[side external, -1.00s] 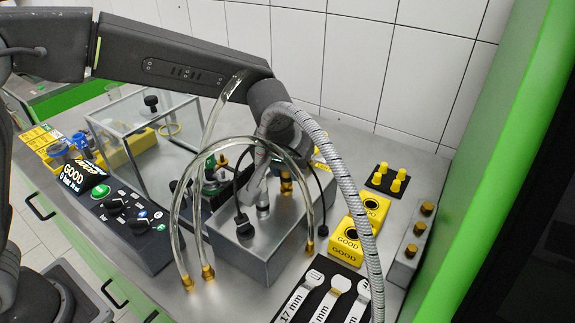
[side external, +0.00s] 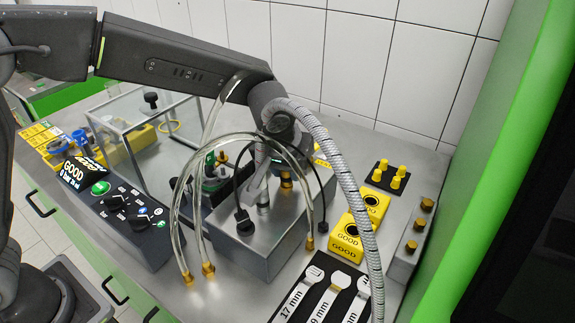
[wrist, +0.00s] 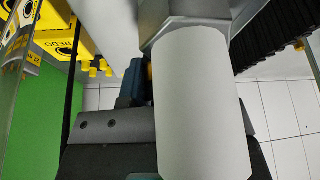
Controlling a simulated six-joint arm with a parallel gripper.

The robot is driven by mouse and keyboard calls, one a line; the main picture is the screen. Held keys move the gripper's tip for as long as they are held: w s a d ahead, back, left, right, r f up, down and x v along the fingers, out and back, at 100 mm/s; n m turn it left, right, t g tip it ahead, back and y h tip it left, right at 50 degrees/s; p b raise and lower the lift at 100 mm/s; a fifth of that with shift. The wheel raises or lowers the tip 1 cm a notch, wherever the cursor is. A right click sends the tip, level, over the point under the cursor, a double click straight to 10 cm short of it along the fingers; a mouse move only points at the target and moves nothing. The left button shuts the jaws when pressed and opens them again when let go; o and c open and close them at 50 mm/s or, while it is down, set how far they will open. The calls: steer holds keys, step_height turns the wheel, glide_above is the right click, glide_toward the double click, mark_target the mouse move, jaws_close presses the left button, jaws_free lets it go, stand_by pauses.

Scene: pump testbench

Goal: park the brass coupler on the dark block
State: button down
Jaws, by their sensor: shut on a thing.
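The dark block (side external: 385,179) lies at the back right and carries several yellow-capped pegs. Brass couplers show at the hose ends, one (side external: 208,271) over the front of the bench and one (side external: 309,244) by the metal box. Another brass fitting (side external: 286,180) stands on the box, just right of my gripper (side external: 260,190). My gripper points down above the box, partly hidden by the clear hoses. In the wrist view a pale grey cylinder (wrist: 203,105) with a hexagonal collar fills the middle, over the dark jaws. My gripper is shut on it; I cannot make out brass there.
The metal box (side external: 270,235) stands under my gripper. A control panel (side external: 125,215) and a clear-walled case (side external: 150,130) are left.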

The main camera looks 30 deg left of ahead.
steer(key=shift+f, duration=0.1)
steer(key=c, duration=0.9)
jaws_free()
steer(key=shift+o, duration=0.2)
steer(key=shift+r, duration=3.55)
